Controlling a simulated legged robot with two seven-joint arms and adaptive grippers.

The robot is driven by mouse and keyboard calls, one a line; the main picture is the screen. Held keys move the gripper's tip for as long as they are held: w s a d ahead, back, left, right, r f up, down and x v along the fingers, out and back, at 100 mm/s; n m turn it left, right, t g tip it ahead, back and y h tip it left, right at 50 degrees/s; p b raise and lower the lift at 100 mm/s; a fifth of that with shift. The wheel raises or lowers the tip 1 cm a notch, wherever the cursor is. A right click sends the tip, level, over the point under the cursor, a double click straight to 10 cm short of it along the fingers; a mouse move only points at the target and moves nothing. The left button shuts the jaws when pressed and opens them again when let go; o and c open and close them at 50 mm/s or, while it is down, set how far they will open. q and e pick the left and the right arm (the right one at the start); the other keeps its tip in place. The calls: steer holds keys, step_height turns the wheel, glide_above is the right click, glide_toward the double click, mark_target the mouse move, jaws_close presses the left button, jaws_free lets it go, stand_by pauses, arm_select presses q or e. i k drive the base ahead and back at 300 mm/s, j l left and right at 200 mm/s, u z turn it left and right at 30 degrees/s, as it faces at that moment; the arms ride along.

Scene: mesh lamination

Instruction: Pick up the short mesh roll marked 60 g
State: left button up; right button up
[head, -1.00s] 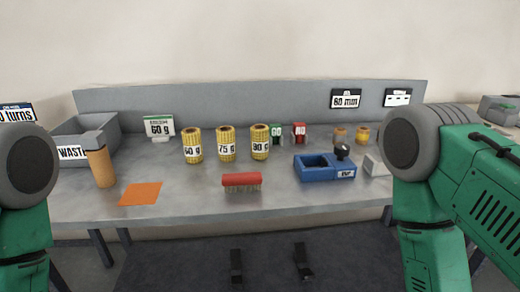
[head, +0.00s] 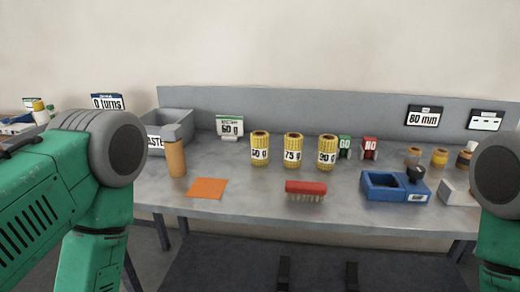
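The 60 g mesh roll (head: 260,149) is a yellow cylinder with a white label, standing upright on the grey bench (head: 240,202). It is leftmost in a row of three. The 75 g roll (head: 293,150) stands to its right, then a third similar roll (head: 327,151), whose label seems to read 90 g. All three stand apart and nothing touches them. Parts of my two green arms show at the left and right edges. Neither gripper is in view.
A 60 g sign (head: 229,127) stands behind the rolls. A grey waste bin (head: 163,128), an orange cylinder (head: 175,159) and an orange sheet (head: 207,188) lie left. A red brush (head: 306,190) and blue tray (head: 380,190) are in front. Small green (head: 345,146) and red (head: 370,147) boxes stand right.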

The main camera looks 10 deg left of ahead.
mark_target(259, 139)
steer(key=i+j+z, duration=0.1)
steer(key=z, duration=0.25)
steer(key=i+j+z, duration=0.1)
steer(key=j+z, duration=0.6)
steer(key=i+l, duration=0.05)
steer(key=l, duration=0.05)
